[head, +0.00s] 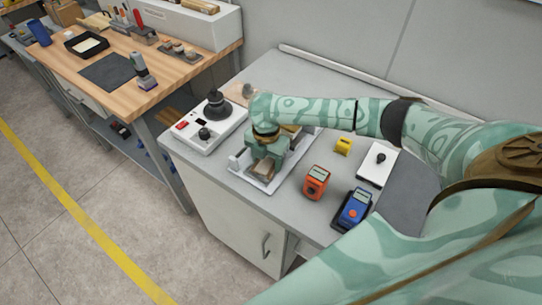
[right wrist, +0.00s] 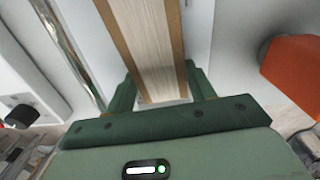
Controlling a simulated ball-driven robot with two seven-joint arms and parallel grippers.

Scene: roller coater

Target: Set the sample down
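The sample is a flat wooden piece with a pale grained face and browner edges. In the right wrist view the sample (right wrist: 152,45) lies between the two green fingers of my right gripper (right wrist: 160,88), which are closed on its sides. In the head view my right gripper (head: 268,150) points down over a white tray-like frame (head: 238,175), with the end of the sample (head: 262,169) showing below it. The gripper hides most of the sample, and I cannot tell whether it touches the frame. My left gripper is out of view.
A white device with black knobs (head: 203,133) stands left of the frame. To the right are an orange meter (head: 317,182), a blue meter (head: 355,208), a yellow block (head: 343,146) and a white plate with a black knob (head: 377,168). A wooden workbench (head: 120,92) stands farther left.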

